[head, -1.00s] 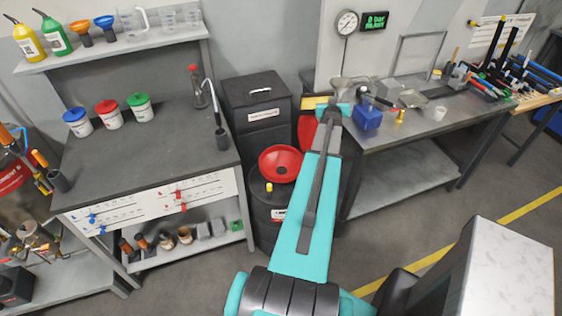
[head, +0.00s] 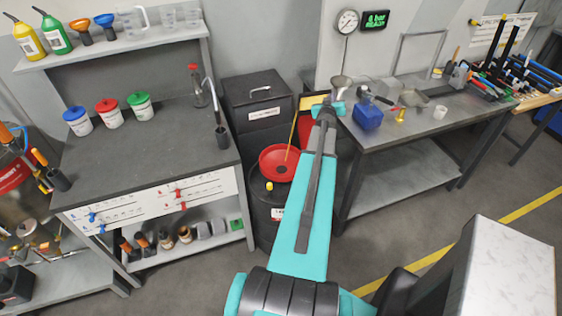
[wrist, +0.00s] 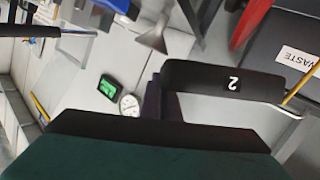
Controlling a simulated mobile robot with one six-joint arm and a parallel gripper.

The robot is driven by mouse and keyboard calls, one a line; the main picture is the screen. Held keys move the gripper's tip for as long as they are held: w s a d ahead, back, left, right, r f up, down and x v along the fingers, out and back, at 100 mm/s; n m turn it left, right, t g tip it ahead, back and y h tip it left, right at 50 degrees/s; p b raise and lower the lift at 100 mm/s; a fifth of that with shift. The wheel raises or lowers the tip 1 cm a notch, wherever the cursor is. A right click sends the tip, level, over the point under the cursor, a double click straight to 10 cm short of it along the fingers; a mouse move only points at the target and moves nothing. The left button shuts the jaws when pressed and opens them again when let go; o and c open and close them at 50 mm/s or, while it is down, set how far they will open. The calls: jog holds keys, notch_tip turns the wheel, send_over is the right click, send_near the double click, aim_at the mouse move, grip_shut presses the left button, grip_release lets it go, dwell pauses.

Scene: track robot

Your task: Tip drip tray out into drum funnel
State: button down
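The drip tray (head: 309,101) is small and mostly hidden by my gripper (head: 325,113) in the head view. It looks tilted. A thin amber stream (head: 292,137) falls from its left side into the red drum funnel (head: 268,158). The funnel sits on a dark drum (head: 264,210), left of and below my gripper. In the wrist view, the light grey tray edge (wrist: 289,109) shows beside the black finger marked 2, with the amber stream (wrist: 301,83) at its corner. My gripper (wrist: 170,105) appears shut on the tray; the grip itself is partly hidden.
A black waste bin (head: 258,100) stands behind the drum. The left workbench (head: 150,155) holds lidded pots. The right metal bench (head: 420,120) carries a blue block (head: 367,116) and loose parts close to my gripper.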

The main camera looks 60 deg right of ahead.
jog(key=shift+w+a+f+n+h+b, duration=0.35)
jog(key=shift+w+a+n+b, duration=0.25)
jog(key=shift+b, duration=0.95)
jog(key=shift+w+a+f+n+h+b, duration=0.35)
jog(key=shift+a+b, duration=0.5)
jog(key=shift+b, duration=0.65)
jog(key=shift+w+a+f+n+h+b, duration=0.4)
jog(key=shift+w+a+b, duration=0.25)
jog(key=shift+b, duration=0.9)
jog(key=shift+a+r+b, duration=0.1)
jog(key=shift+a+b, duration=0.1)
jog(key=shift+b, duration=0.15)
